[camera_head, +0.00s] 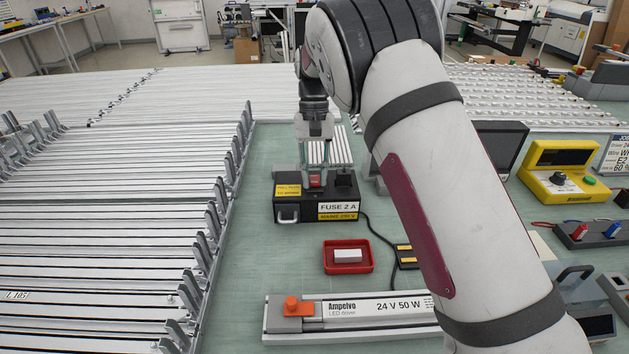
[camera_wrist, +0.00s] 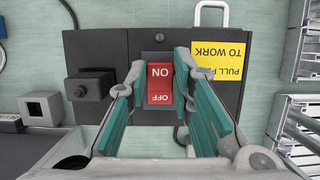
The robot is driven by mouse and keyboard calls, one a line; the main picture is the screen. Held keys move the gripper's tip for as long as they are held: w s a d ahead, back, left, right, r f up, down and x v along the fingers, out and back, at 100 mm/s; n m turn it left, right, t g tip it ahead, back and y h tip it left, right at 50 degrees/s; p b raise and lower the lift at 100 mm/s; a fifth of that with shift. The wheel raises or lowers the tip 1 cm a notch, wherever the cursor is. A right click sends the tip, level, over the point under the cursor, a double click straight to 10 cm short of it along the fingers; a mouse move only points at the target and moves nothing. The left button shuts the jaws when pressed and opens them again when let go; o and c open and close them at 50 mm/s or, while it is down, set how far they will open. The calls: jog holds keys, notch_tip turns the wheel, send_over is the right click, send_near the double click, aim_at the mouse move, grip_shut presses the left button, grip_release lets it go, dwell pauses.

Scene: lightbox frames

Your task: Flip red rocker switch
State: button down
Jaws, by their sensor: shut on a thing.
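The red rocker switch (camera_wrist: 160,84), marked ON and OFF, sits in a grey surround on top of a black fuse box (camera_wrist: 105,50). In the head view the red switch (camera_head: 316,181) shows small between my fingertips, on the black box (camera_head: 302,207) labelled FUSE 2 A. My gripper (camera_wrist: 161,58) points down at the box and is shut on the switch, one teal-padded finger on each side. I cannot tell which way the rocker is tilted.
A black knob (camera_wrist: 87,88) stands on the box beside the switch. A yellow label (camera_wrist: 219,61) and a metal shackle (camera_wrist: 211,12) are on the other side. A red tray (camera_head: 348,268) and LED driver (camera_head: 375,306) lie nearer. Metal profiles (camera_head: 110,220) fill the left.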

jog(key=shift+w+f+g+b, duration=0.25)
jog(key=shift+g+b, duration=0.15)
jog(key=shift+b, duration=0.35)
jog(key=shift+r+b, duration=0.2)
jog(key=shift+b, duration=0.1)
jog(key=shift+r+g, duration=0.1)
jog(key=shift+g, duration=0.2)
jog(key=c, duration=1.4)
grip_release()
jog(key=v, duration=0.6)
jog(key=shift+w+r, duration=0.1)
jog(key=shift+r, duration=0.1)
jog(key=shift+w+r, duration=0.15)
jog(key=shift+r, duration=0.35)
